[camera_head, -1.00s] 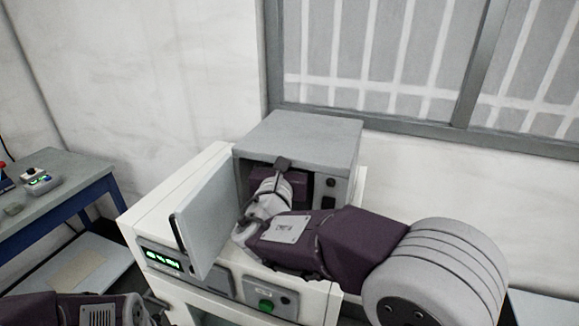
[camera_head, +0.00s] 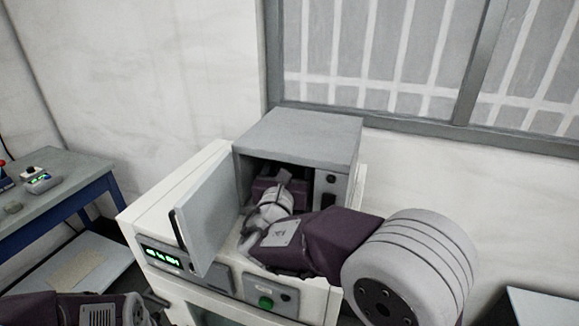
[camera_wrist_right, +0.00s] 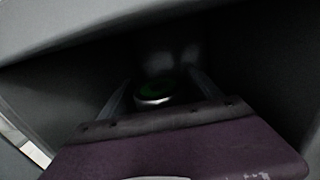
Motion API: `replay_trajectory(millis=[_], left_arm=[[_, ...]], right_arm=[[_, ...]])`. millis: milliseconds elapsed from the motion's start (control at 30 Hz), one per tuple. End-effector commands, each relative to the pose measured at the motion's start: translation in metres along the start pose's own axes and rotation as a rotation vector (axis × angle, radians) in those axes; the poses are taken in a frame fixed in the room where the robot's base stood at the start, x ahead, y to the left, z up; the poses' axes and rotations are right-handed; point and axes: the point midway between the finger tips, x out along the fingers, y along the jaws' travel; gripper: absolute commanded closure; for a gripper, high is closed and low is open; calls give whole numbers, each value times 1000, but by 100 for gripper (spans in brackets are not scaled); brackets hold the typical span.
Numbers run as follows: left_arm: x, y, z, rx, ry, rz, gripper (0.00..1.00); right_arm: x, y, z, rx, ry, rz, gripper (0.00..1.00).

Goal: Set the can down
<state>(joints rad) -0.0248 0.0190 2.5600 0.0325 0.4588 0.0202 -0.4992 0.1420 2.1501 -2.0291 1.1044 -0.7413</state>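The can (camera_wrist_right: 154,93) shows in the right wrist view as a small dark cylinder with a green ring on top and a bright metal rim. It is inside the dim chamber of the grey box (camera_head: 300,140). My right gripper (camera_wrist_right: 160,80) reaches into the chamber; its two fingers stand apart on either side of the can, with dark gaps seen between them and it. The can's base is too dark to judge its contact below. In the head view the fingertips and can are hidden. My left gripper (camera_head: 152,306) shows only partly at the bottom edge.
The box's door (camera_head: 207,222) stands open on the left of the opening, close to my right wrist. A panel with a green display (camera_head: 163,256) and green button (camera_head: 265,302) lies below. A blue-framed table (camera_head: 60,190) stands at left.

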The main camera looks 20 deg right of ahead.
Motion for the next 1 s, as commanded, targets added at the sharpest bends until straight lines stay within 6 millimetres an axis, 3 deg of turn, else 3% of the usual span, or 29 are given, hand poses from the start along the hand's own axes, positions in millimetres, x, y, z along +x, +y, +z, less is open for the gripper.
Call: replay_trajectory(millis=[267,700,1000], left_arm=[[-7,0,-1,0,0,0,64],[5,0,0,0,0,0,64],[6,0,1,0,0,0,64]], right_arm=[[-1,0,6,-1,0,1,27],[-94,1,3,0,0,6,27],[-120,0,3,0,1,0,27]])
